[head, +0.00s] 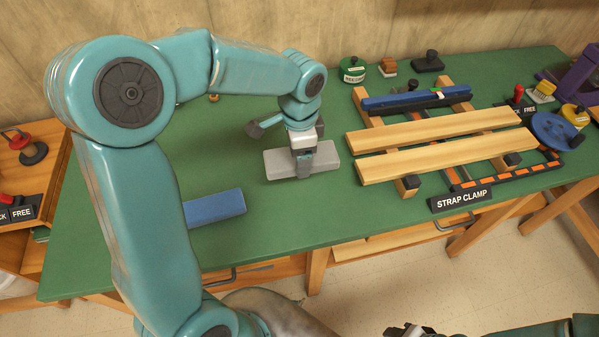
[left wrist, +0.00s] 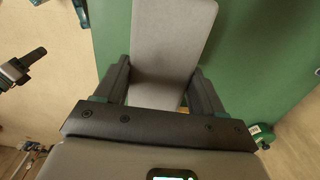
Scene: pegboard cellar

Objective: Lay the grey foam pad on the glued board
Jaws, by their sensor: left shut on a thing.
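The grey foam pad (head: 327,156) is a flat slab over the left-middle part of the green bench in the head view. My left gripper (head: 303,168) is shut on it from above, across its middle. In the left wrist view the pad (left wrist: 170,45) sits between the two dark fingers (left wrist: 163,92). I cannot tell whether it touches the bench. Two pale wooden boards (head: 435,129) lie side by side on the clamp's crossbars, to the right of the pad. No glue is clear on either. My right gripper (head: 407,331) is at the bottom edge, partly cut off.
A blue block (head: 214,207) lies left of the pad. A blue bar (head: 410,102) lies behind the boards. The strap clamp sign (head: 461,199) is at the front edge, and a blue disc (head: 556,131) is at right. A green-lidded jar (head: 353,69) stands behind.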

